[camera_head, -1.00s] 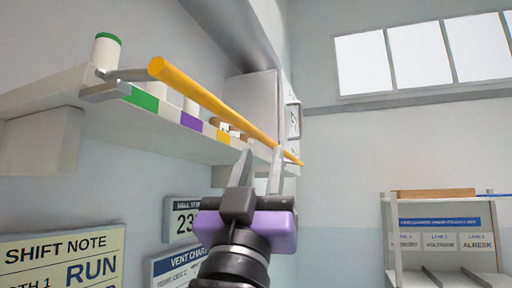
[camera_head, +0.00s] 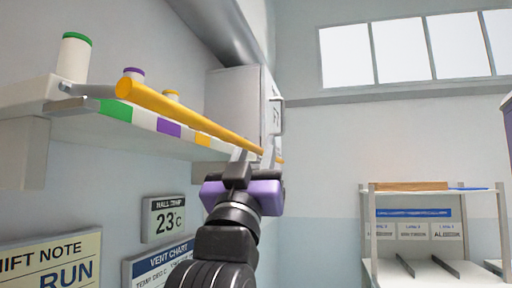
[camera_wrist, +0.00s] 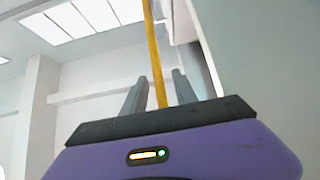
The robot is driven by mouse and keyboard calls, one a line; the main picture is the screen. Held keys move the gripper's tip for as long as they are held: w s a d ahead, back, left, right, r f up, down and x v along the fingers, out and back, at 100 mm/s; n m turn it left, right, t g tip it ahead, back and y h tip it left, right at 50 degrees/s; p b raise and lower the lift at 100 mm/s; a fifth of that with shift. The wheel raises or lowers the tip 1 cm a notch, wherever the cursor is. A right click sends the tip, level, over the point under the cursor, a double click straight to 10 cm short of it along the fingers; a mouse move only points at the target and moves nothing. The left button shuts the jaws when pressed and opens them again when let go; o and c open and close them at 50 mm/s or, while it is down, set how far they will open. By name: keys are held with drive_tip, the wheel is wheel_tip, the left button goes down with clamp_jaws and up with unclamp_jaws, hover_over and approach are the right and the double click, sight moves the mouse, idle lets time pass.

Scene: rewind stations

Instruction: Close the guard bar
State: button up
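The guard bar (camera_head: 190,118) is a long yellow rod running along the front of a wall shelf (camera_head: 78,122), just above its coloured labels. A grey arm (camera_head: 85,103) joins its near end to the shelf. My gripper (camera_head: 254,157) is at the far part of the bar, with its purple body below it. In the wrist view the bar (camera_wrist: 155,50) passes between my two fingers (camera_wrist: 160,95), which stand apart with gaps on both sides. Whether a finger touches the bar is not clear.
A pale cabinet (camera_head: 235,105) is on the wall beyond. A rack (camera_head: 412,225) stands at the right. Signs hang below the shelf.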

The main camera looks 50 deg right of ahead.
clamp_jaws()
idle(1.4)
